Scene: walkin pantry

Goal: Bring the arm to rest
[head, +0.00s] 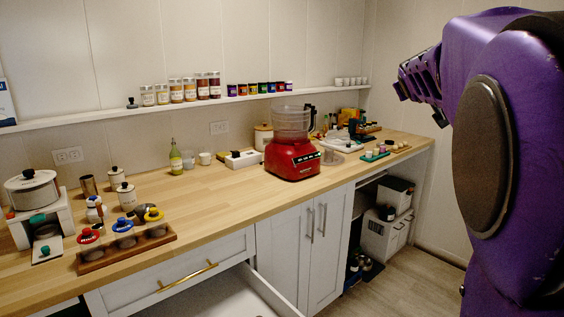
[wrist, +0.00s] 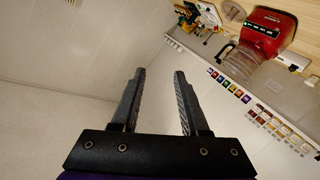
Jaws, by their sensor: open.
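My purple arm fills the right side of the head view, folded up beside the counter. In the wrist view my gripper (wrist: 160,80) has its two dark fingers apart with nothing between them. Beyond the fingers is bare pale wall. The fingers touch nothing. In the head view the fingertips cannot be made out clearly.
A shelf (head: 120,116) above carries spice jars. A drawer (head: 225,295) stands open at the front. Floor (head: 400,285) at lower right is clear.

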